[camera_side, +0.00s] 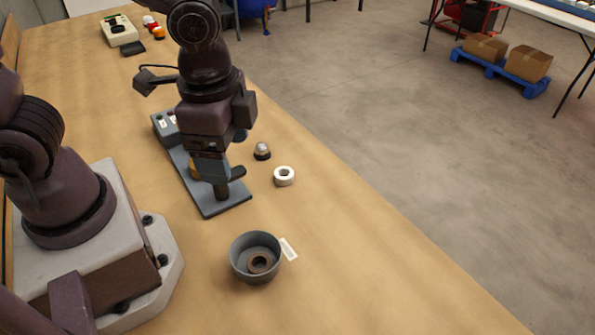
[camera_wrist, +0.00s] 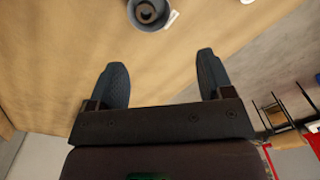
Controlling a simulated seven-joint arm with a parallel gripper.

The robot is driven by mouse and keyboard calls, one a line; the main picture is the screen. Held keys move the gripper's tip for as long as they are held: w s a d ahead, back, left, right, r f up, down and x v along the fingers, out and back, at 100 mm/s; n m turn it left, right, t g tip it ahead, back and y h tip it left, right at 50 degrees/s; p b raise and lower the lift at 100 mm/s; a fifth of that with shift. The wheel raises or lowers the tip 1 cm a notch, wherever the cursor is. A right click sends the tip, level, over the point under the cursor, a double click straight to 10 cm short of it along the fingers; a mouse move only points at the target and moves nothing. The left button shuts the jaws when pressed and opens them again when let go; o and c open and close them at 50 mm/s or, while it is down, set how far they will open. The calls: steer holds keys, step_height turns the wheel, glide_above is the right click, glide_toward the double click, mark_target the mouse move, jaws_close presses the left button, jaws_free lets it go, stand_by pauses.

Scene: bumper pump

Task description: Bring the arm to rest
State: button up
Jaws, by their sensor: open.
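My gripper (camera_side: 230,182) hangs from the arm in the side view, in front of the grey base board (camera_side: 212,208), and hides part of it. I cannot tell its exact height above the board. In the wrist view my gripper (camera_wrist: 161,60) has its two dark fingers wide apart, with only bare wooden table showing between them. It is open and empty.
A grey bowl (camera_side: 240,268) holds a brown ring (camera_side: 259,262); a white tag (camera_side: 289,249) lies beside it. A white ring (camera_side: 284,176) and a small domed piece (camera_side: 262,151) sit right of the board. A control box (camera_side: 119,31) stands far back. The table front is clear.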

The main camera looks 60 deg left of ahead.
steer(key=s+a+r+n+t, duration=0.2)
steer(key=a+r+n+t, duration=0.3)
steer(key=a+r+n, duration=0.3)
step_height(320, 180, up, 4)
steer(key=shift+s+a+r+n, duration=0.1)
steer(key=shift+s+a+n, duration=0.05)
steer(key=shift+a+n, duration=0.25)
stand_by(1.0)
